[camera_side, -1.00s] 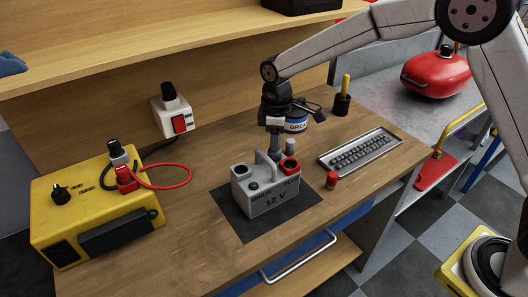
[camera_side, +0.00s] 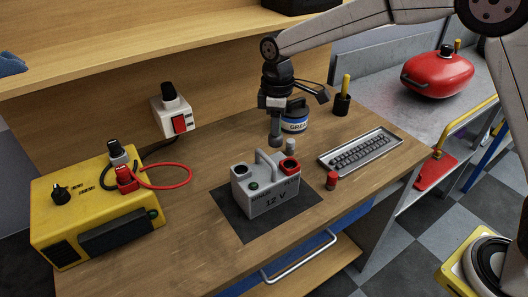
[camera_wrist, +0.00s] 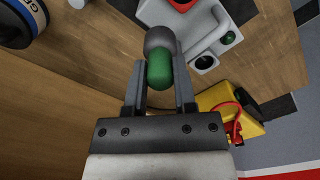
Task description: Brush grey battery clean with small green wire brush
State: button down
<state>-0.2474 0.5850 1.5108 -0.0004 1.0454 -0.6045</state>
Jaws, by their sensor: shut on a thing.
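In the wrist view, part of the battery (camera_wrist: 204,30) shows at upper right. My gripper (camera_side: 276,122) is above the battery's rear side, pointing down. In the wrist view my gripper (camera_wrist: 160,80) is shut on the small brush (camera_wrist: 159,69), whose green rounded handle lies between the fingers. Its grey head (camera_wrist: 160,40) points away from me; its bristles cannot be made out. The head appears clear of the battery.
A blue-and-white grease tin (camera_side: 296,120) stands behind my gripper. A yellow charger (camera_side: 95,205) with a red cable stands left. The front bench top is mostly clear.

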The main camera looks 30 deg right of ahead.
jog(key=shift+r, duration=1.65)
jog(key=s+d+f+m, duration=0.5)
jog(key=d, duration=0.4)
jog(key=s+d+f+m, duration=0.4)
jog(key=s+d+f, duration=0.1)
jog(key=d, duration=0.5)
jog(key=shift+s+d+f+m, duration=0.25)
jog(key=shift+f+m, duration=0.15)
jog(key=shift+f, duration=0.2)
jog(key=shift+w+r, duration=0.1)
jog(key=shift+r, duration=0.05)
